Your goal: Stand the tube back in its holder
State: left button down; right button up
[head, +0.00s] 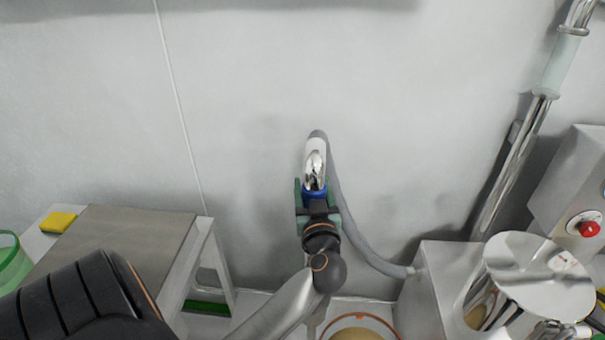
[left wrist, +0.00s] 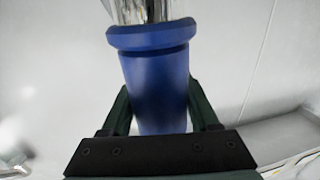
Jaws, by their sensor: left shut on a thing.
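The tube has a shiny metal upper part (head: 315,162) and a blue grip (head: 315,193). A grey hose (head: 350,225) leaves its top end and curves down to the right. My left gripper (head: 318,205) is shut on the blue grip and holds the tube upright in front of the wall. In the left wrist view the blue grip (left wrist: 157,85) stands between the dark green fingers, with the metal part above it. I cannot pick out the tube's holder in either view. My right gripper is not in view.
A grey-topped table (head: 120,245) with a yellow sponge (head: 58,222) stands at left, beside a green container (head: 12,262). At right are a steel box (head: 425,290), a shiny lidded vessel (head: 535,275), a sloping metal pole (head: 515,165) and a red button (head: 589,230). An orange-rimmed vessel (head: 359,316) shows at the bottom.

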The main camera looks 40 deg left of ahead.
pick_arm(q)
notch_tip(320, 180, down, 12)
jog(key=w+b, duration=0.1)
jog(key=b, duration=0.6)
dwell(0.4)
jog(key=shift+d+r, duration=0.1)
jog(key=shift+c, duration=1.9)
grip_release()
jog(key=o, duration=0.3)
